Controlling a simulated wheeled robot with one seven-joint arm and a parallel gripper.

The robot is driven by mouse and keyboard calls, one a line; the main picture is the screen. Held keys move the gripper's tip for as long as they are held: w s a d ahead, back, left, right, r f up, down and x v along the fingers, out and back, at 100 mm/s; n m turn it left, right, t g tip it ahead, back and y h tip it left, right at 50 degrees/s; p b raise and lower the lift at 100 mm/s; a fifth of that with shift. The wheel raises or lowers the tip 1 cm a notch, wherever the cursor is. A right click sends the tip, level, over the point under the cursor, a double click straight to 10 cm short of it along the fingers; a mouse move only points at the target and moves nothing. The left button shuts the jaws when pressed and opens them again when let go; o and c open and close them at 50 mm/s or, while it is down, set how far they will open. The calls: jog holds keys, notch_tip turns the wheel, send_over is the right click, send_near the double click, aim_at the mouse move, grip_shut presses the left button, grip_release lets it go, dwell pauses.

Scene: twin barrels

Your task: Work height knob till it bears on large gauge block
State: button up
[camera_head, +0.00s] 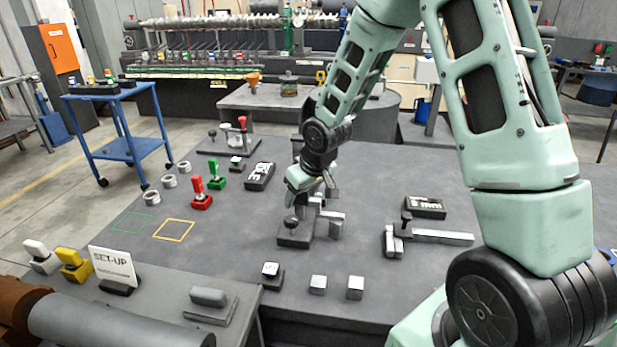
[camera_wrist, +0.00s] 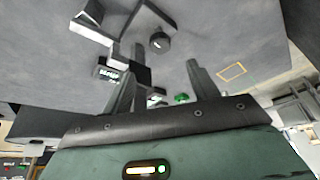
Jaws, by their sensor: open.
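A height gauge with a dark base plate (camera_head: 293,241) and a grey bracket (camera_head: 331,217) stands in the middle of the table. A dark round knob (camera_head: 291,223) shows on its near side; a round black knob with a white mark (camera_wrist: 160,43) shows in the wrist view, beyond the fingertips. My gripper (camera_head: 316,190) is above the gauge, fingers pointing down. In the wrist view my gripper (camera_wrist: 163,75) is open, with nothing held between its fingers. Two silver blocks (camera_head: 318,284) (camera_head: 355,287) lie in front; I cannot tell which block is the large one.
A grey tool with a dark knob (camera_head: 430,238) and a display box (camera_head: 425,207) lie on the right. Red (camera_head: 201,194) and green (camera_head: 216,174) handled pieces stand on the left. A SET-UP card (camera_head: 113,266) stands front left. Table between gauge and the yellow square (camera_head: 174,230) is clear.

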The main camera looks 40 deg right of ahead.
jog(key=p+v, duration=0.1)
jog(key=v, duration=0.5)
jog(key=shift+r, duration=0.3)
jog(key=shift+s, duration=0.1)
jog(key=m+h+b, duration=0.3)
jog(key=m+b, duration=0.2)
jog(key=m, duration=0.2)
send_near(292, 219)
jog(key=shift+g, duration=0.3)
jog(key=x, duration=0.6)
jog(key=b+x, duration=0.1)
jog(key=x, duration=0.1)
jog(key=shift+w+f, duration=0.25)
jog(key=shift+w, duration=0.25)
jog(key=c, duration=1)
jog(key=shift+y, duration=0.3)
